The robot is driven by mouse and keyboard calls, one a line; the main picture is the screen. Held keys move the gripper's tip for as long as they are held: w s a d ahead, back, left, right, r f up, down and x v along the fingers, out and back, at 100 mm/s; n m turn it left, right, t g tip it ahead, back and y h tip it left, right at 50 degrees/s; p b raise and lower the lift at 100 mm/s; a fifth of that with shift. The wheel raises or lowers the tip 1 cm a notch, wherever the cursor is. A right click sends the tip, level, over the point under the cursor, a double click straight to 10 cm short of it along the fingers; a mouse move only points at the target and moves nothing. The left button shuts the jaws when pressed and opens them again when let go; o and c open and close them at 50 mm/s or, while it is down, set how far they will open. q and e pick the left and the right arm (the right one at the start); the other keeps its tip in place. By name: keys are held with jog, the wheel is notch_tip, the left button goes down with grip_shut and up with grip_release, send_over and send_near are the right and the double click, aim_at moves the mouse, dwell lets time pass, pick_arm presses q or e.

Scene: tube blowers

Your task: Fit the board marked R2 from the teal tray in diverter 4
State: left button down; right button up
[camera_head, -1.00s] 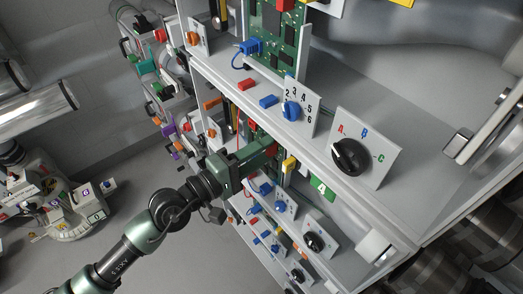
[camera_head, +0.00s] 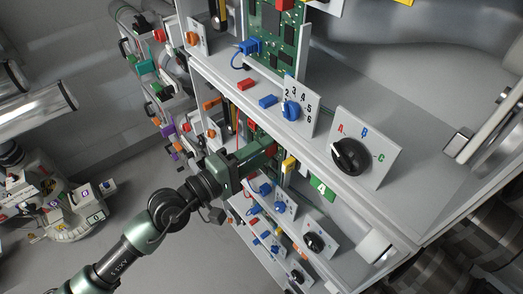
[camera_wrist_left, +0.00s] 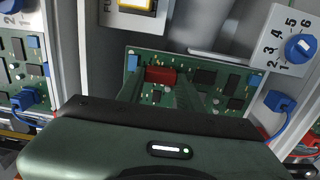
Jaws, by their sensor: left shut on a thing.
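My left gripper (camera_head: 268,148) reaches into the shelf bay beside the green label 4 (camera_head: 323,190). A blue plug (camera_wrist_left: 279,101) with a cable is close to the board's right end. A blue selector dial (camera_wrist_left: 299,47) numbered 1 to 6 is at the right. The right gripper is not in view.
In the bay above, a board (camera_head: 276,38) stands upright with a blue plug (camera_head: 250,46) near its lower edge. A black A-B-C knob (camera_head: 350,156) sticks out at the right. A round station (camera_head: 68,210) with small coloured parts stands lower left. No teal tray is certain.

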pick_arm(q)
jog(key=shift+w+d+r, duration=0.1)
jog(key=shift+d, duration=0.05)
jog(key=shift+w+d, duration=0.15)
jog(key=shift+d, duration=0.15)
jog(key=shift+w+d, duration=0.2)
dwell(1.3)
jog(key=c, duration=0.9)
grip_release()
jog(key=shift+o, duration=0.2)
